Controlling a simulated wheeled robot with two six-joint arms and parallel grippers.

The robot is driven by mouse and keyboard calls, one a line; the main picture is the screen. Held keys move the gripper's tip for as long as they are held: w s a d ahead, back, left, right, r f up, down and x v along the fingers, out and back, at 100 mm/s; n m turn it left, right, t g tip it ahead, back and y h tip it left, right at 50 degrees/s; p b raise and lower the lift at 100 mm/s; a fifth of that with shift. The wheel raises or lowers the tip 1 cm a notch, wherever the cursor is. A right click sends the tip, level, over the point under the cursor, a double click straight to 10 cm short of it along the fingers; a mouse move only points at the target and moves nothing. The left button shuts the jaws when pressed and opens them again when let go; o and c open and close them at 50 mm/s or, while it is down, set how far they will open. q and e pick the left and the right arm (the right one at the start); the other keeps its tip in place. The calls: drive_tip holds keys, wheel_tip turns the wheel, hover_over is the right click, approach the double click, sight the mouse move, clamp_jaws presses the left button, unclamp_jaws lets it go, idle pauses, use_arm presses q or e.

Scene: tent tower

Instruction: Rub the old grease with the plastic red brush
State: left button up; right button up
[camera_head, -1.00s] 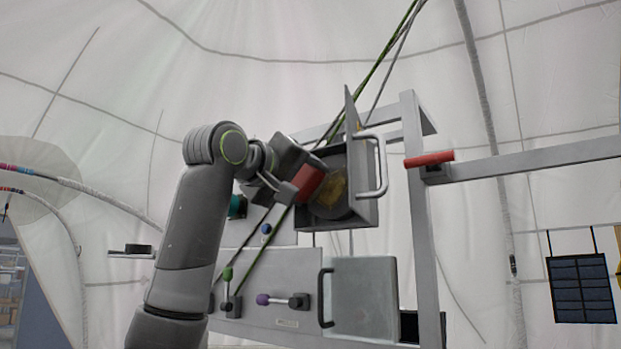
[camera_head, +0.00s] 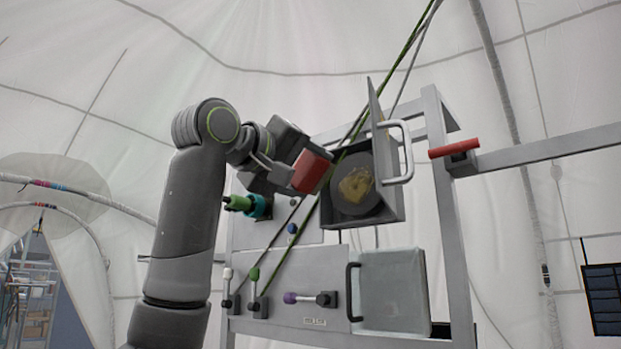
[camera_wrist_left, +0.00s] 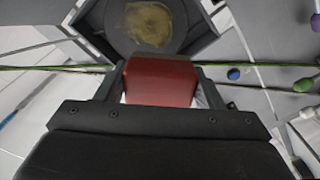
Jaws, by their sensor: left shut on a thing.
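My left gripper (camera_head: 285,172) is shut on the red brush (camera_head: 311,171), a red block that sticks out from the jaws toward the open box. The old grease (camera_head: 356,184) is a yellowish-brown smear on a dark round plate inside the open grey box. The brush is just left of the plate and appears apart from the grease. In the left wrist view the red brush (camera_wrist_left: 161,81) sits between the fingers, with the grease (camera_wrist_left: 149,23) beyond it. Its bristles are hidden. My right gripper is not in view.
The grey box (camera_head: 394,208) has an open lid with a handle (camera_head: 405,152). Green and grey ropes pass close to the gripper. Below is a panel (camera_head: 310,275) with several coloured-knob levers. A red handle (camera_head: 455,148) sits on a bar at right.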

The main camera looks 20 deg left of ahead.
use_arm(q)
drive_tip(key=shift+s+a, duration=0.25)
drive_tip(key=shift+s, duration=0.05)
drive_tip(key=shift+s+a+b, duration=0.2)
drive_tip(key=shift+s+b, duration=0.5)
drive_tip(key=shift+s+a, duration=0.15)
drive_tip(key=shift+s, duration=0.35)
drive_tip(key=shift+w, duration=0.15)
drive_tip(key=shift+f+p+x, duration=0.25)
drive_tip(key=shift+p+x, duration=0.05)
drive_tip(key=shift+x, duration=0.8)
drive_tip(key=shift+f+p+x, duration=0.2)
drive_tip(key=shift+p+x, duration=0.05)
drive_tip(key=shift+x, duration=0.9)
drive_tip(key=shift+f+p+x, duration=0.25)
drive_tip(key=shift+p+x, duration=0.05)
drive_tip(key=shift+x, duration=0.8)
drive_tip(key=shift+w, duration=0.25)
